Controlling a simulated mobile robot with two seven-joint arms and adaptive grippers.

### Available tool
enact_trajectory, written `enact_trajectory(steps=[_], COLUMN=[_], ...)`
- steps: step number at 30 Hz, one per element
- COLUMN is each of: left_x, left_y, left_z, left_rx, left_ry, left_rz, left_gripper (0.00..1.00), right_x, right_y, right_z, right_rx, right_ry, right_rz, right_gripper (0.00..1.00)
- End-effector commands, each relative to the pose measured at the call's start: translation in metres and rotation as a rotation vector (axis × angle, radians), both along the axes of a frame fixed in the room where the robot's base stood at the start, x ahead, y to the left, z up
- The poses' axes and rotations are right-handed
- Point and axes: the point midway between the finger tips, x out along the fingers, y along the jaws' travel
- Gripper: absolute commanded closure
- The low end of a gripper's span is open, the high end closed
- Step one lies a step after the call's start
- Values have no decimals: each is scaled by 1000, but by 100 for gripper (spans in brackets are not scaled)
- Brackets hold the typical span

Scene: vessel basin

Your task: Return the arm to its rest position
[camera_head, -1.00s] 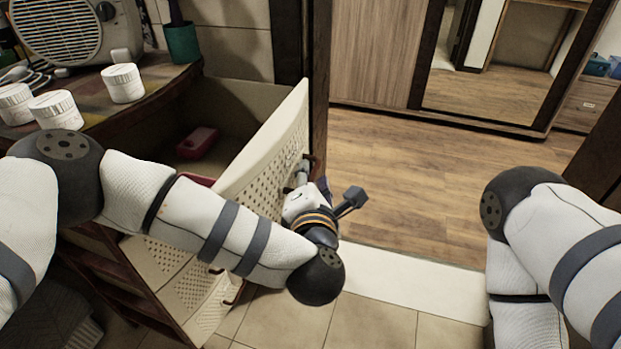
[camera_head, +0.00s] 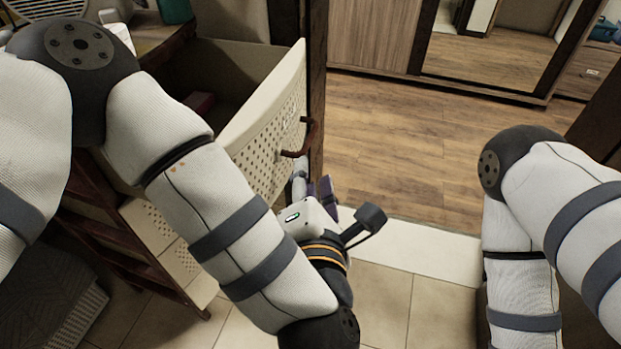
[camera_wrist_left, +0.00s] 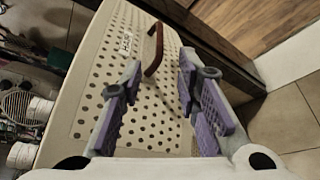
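My left arm crosses the head view from the left. Its gripper (camera_head: 322,190) is partly hidden behind its own wrist, below the front of a pulled-out drawer. In the left wrist view the two purple-padded fingers (camera_wrist_left: 160,105) are spread apart with nothing between them. The cream perforated drawer front (camera_head: 262,130) has a dark red handle (camera_head: 303,140). In the left wrist view the handle (camera_wrist_left: 155,48) lies beyond the fingertips, apart from them. My right arm is at the right edge of the head view; its gripper is out of view.
The drawer stands open from a cabinet with a worktop (camera_head: 160,38). A red item (camera_head: 200,103) lies inside the drawer, partly hidden. A wardrobe (camera_head: 375,38) stands at the back. The wooden floor (camera_head: 410,150) and tiled floor (camera_head: 385,300) look clear.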

Motion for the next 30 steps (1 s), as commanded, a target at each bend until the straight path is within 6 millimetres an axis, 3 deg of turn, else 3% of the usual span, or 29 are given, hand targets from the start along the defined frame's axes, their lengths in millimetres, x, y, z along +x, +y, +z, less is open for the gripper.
enact_trajectory(steps=[7, 8, 11, 12, 14, 15, 18, 21, 24, 27, 30], left_x=[-1, -3, -24, -42, -76, -102, -176, -248, -302, -334, -346], left_y=[1, 3, 19, 31, 56, 74, 126, 175, 212, 232, 239], left_z=[-7, -16, -75, -106, -149, -173, -216, -233, -232, -227, -225], left_rx=[38, 83, 372, 519, 727, 845, 1069, 1185, 1217, 1209, 1202], left_ry=[19, 42, 195, 279, 402, 479, 651, 780, 856, 891, 900], left_rz=[-23, -52, -254, -376, -575, -711, -1065, -1402, -1662, -1817, -1877], left_gripper=[70, 70, 70, 70, 70, 70, 70, 70, 70, 70, 70], right_x=[1, 2, 8, 11, 15, 18, 24, 29, 32, 33, 33], right_y=[0, 0, 0, 0, 0, 0, 0, 0, 0, 0, 0], right_z=[1, 2, 9, 12, 16, 19, 24, 29, 32, 33, 33], right_rx=[0, 0, 0, 0, 0, 1, 0, 1, 0, 0, 0], right_ry=[-3, -7, -27, -38, -52, -62, -82, -99, -110, -114, -114], right_rz=[0, 0, 0, 0, 0, -1, -2, -2, -2, -2, -2], right_gripper=[60, 60, 60, 60, 60, 60, 60, 60, 60, 60, 60])
